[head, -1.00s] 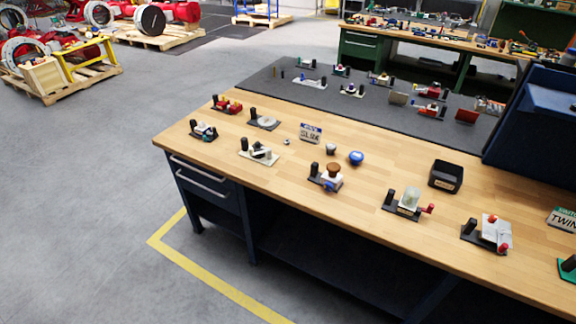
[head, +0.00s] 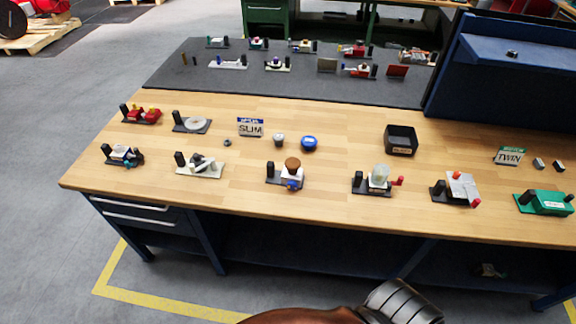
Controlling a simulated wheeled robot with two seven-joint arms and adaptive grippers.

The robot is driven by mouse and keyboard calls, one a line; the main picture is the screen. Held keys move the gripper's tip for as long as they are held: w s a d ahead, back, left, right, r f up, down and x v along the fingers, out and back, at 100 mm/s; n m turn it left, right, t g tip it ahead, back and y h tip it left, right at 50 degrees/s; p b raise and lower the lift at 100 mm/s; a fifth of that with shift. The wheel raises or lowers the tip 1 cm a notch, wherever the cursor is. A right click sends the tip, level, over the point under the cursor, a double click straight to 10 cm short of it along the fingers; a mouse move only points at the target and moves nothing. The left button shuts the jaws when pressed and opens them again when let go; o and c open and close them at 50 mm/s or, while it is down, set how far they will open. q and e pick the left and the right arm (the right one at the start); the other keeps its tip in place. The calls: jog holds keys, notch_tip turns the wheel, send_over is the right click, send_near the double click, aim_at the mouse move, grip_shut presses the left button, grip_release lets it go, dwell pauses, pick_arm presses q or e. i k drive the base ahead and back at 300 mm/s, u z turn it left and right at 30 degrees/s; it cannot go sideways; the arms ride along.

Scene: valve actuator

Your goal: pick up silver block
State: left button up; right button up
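No single object is clearly the silver block. A flat silver-grey block (head: 462,185) with red knobs sits tilted on a dark base on the right part of the wooden workbench (head: 330,205). Two small grey pieces, one (head: 538,163) and another (head: 559,165), lie farther right beside the TWIN sign (head: 509,156). They are too small to make out well. A clear block on a dark base (head: 379,178) is left of the silver-grey one. Neither of my grippers is in view.
Several other valve parts stand in a row, including a green one (head: 547,202) at the right. A dark blue cabinet (head: 500,70) rises at the back right. A dark mat (head: 220,75) holds more parts.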

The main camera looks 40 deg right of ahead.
aim_at(274, 176)
jog(key=z, duration=0.75)
jog(key=i, duration=0.8)
jog(key=z, duration=0.85)
